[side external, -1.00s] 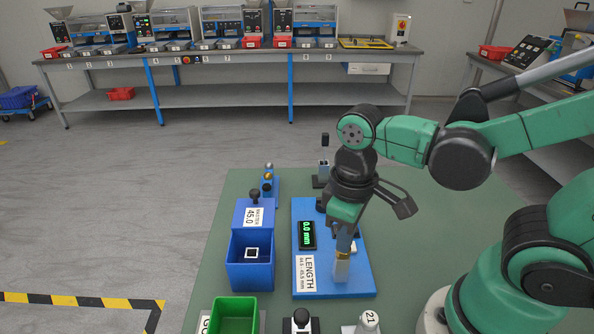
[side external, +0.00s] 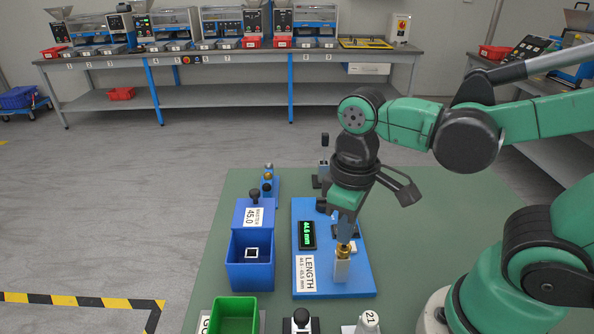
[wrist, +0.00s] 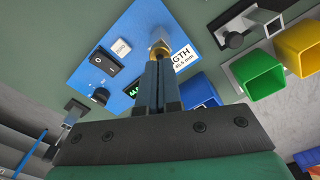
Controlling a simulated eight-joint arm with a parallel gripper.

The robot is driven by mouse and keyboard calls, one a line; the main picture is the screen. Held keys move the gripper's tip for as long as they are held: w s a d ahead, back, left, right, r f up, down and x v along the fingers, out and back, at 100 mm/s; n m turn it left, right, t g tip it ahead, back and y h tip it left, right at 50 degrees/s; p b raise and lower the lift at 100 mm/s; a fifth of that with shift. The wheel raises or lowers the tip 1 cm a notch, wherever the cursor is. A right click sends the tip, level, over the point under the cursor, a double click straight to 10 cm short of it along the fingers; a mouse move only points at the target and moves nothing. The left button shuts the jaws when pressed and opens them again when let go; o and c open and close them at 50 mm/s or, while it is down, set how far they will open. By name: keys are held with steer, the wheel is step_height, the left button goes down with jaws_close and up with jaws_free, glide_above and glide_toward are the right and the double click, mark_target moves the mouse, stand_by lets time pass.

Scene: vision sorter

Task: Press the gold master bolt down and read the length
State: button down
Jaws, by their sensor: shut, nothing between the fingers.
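The gold master bolt (side external: 344,250) stands upright in the pale post (side external: 342,270) on the blue length gauge (side external: 312,211). My gripper (side external: 345,236) is shut and empty, its fingertips at the top of the bolt's head. I cannot tell whether they touch it. In the wrist view, my closed fingers (wrist: 160,64) point at the gold bolt (wrist: 159,48). The gauge's display (side external: 307,235) is lit green and reads about 44 mm; its last digit is too small to be sure of. The fingers partly cover the display in the wrist view.
A blue bin (side external: 249,280) labelled MASTER 45.0 stands left of the gauge with a white square marker inside. A green bin (side external: 235,315) is in front. A small blue rack (side external: 268,185) stands behind. The green table (side external: 440,215) is clear at right.

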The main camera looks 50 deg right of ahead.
steer(key=shift+r, duration=3)
